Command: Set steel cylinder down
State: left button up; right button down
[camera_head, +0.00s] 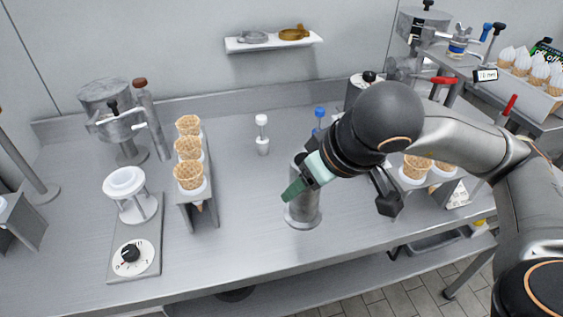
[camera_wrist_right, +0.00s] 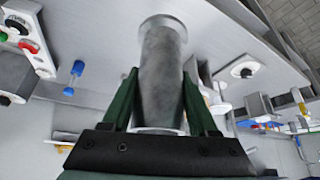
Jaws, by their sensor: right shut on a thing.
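The steel cylinder (camera_head: 303,210) is grey, with a flared round rim at its lower end, and stands roughly upright near the middle front of the steel counter (camera_head: 262,240). My right gripper (camera_head: 300,186) is at its upper part, with the green fingers shut around it. The right wrist view shows the cylinder (camera_wrist_right: 160,70) between the two green fingers of the gripper (camera_wrist_right: 160,85). Its rim is at or very close to the counter top; I cannot tell if it touches. The gripper and wrist hide part of its upper end. My left gripper is not in view.
A rack of waffle cones (camera_head: 189,176) stands to the left, beside a dial unit with a white cup holder (camera_head: 133,195). A white-capped bottle (camera_head: 262,135) and a blue-capped one (camera_head: 319,117) stand behind. More cones (camera_head: 417,167) are to the right. Counter left of the cylinder is clear.

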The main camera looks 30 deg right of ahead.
jog(key=shift+w+d+p, duration=0.15)
jog(key=shift+w+p, duration=0.15)
jog(key=shift+w, duration=0.05)
jog(key=w+d+f+p, duration=0.1)
jog(key=w+d+f, duration=0.1)
jog(key=w+f, duration=0.1)
jog(key=w+d+f+p, duration=0.1)
jog(key=w+d+f, duration=0.2)
jog(key=w+f, duration=0.1)
jog(key=w+d+f+p, duration=0.1)
jog(key=w+d+f, duration=0.1)
jog(key=w+f, duration=0.2)
jog(key=shift+d+f, duration=0.2)
jog(key=shift+f, duration=0.7)
jog(key=shift+f, duration=0.15)
jog(key=shift+c, duration=0.8)
grip_release()
